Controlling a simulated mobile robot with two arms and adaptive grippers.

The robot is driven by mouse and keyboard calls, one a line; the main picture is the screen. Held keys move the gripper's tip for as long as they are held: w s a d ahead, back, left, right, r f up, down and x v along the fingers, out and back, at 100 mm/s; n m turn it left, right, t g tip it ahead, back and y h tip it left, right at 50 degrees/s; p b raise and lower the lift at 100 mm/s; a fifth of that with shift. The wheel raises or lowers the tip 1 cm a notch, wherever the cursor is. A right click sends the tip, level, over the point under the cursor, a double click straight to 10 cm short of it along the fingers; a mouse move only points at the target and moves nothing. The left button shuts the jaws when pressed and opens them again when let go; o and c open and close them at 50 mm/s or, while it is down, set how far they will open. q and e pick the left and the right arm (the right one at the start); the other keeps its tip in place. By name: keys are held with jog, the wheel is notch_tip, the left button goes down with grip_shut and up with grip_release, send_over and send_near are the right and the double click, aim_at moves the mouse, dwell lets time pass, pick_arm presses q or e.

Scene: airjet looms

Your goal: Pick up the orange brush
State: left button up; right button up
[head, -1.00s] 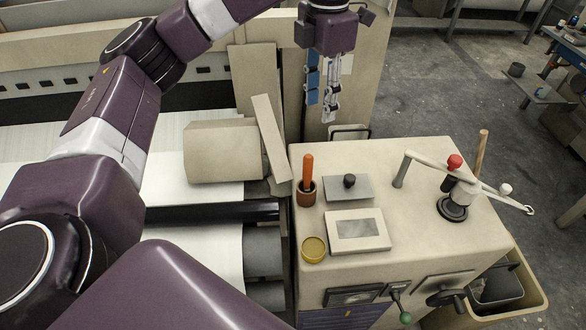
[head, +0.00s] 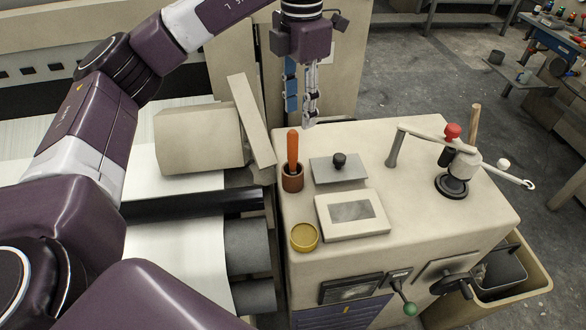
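The orange brush (head: 293,148) stands upright in a small brown cup (head: 292,181) at the left back corner of the beige cabinet top. Only its orange handle shows clearly; its lower end is hidden in the cup. My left gripper (head: 308,122) hangs pointing down, its fingertips just above the brush in the picture and seemingly beyond the cabinet's back edge. It holds nothing that I can see. The fingers are seen nearly edge-on, so I cannot tell whether they are apart. My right gripper is not in view.
Near the cup are a grey plate with a black knob (head: 339,165), a framed pad (head: 352,213) and a yellow round dish (head: 304,236). A lever mechanism with a red knob (head: 452,132) stands at the right. A beige loom block (head: 198,140) lies left of the cabinet.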

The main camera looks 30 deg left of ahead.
aim_at(294, 131)
pick_arm(q)
jog(key=f+p, duration=0.1)
jog(key=f, duration=0.1)
jog(key=s+f+p, duration=0.1)
jog(key=f, duration=0.2)
jog(key=f+p, duration=0.1)
jog(key=f, duration=0.1)
jog(key=shift+s+a+f, duration=0.2)
jog(key=shift+a+f, duration=0.05)
jog(key=shift+a, duration=0.1)
jog(key=shift+f, duration=0.4)
jog(key=shift+c, duration=0.6)
grip_shut()
